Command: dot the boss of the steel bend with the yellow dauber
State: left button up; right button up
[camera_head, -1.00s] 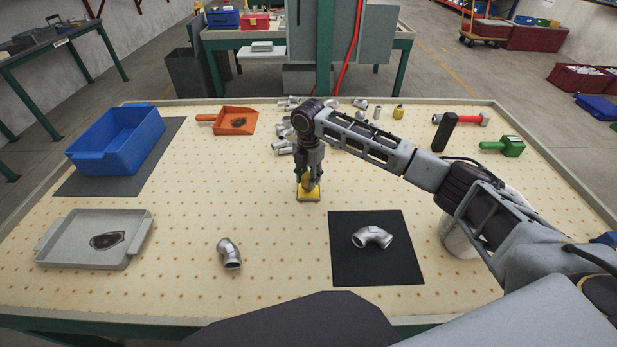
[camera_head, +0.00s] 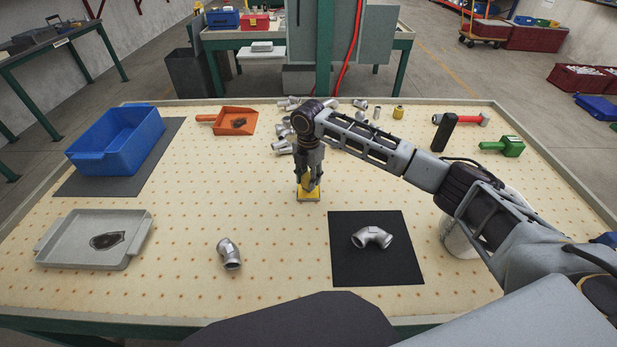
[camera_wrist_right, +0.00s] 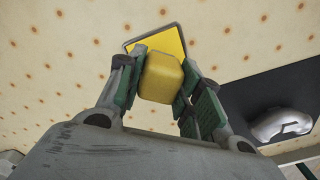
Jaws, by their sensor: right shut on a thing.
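My right gripper (camera_head: 309,178) points down over the middle of the table and is shut on the yellow dauber (camera_head: 309,195). In the right wrist view the dauber's rounded yellow top (camera_wrist_right: 161,78) sits between the green finger pads, above its square yellow base. The base is at or just above the tabletop; I cannot tell which. The steel bend (camera_head: 372,237) lies on the black mat (camera_head: 375,272), to the right and nearer than the dauber. It also shows in part in the right wrist view (camera_wrist_right: 282,124). I cannot make out its boss. My left gripper is not in view.
Another steel fitting (camera_head: 229,253) lies left of the mat. A grey tray (camera_head: 85,262), a blue bin (camera_head: 115,140) and an orange scoop (camera_head: 236,120) stand at left. Several fittings lie behind my gripper. A white cylinder (camera_head: 459,238) is partly hidden by my right arm.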

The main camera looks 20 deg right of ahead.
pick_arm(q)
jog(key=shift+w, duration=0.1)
pick_arm(e)
jog(key=shift+f, duration=0.45)
dwell(1.2)
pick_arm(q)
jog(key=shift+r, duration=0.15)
pick_arm(e)
jog(key=shift+r, duration=0.1)
jog(key=shift+r+p, duration=0.1)
jog(key=shift+p, duration=0.2)
jog(key=shift+r+p, duration=0.55)
jog(key=shift+p, duration=0.05)
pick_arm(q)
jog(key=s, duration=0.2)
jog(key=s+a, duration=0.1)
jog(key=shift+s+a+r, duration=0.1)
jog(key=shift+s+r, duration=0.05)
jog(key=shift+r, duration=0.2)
pick_arm(e)
jog(key=shift+r, duration=0.2)
pick_arm(q)
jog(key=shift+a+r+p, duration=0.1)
jog(key=shift+p, duration=0.35)
pick_arm(e)
jog(key=shift+r, duration=0.2)
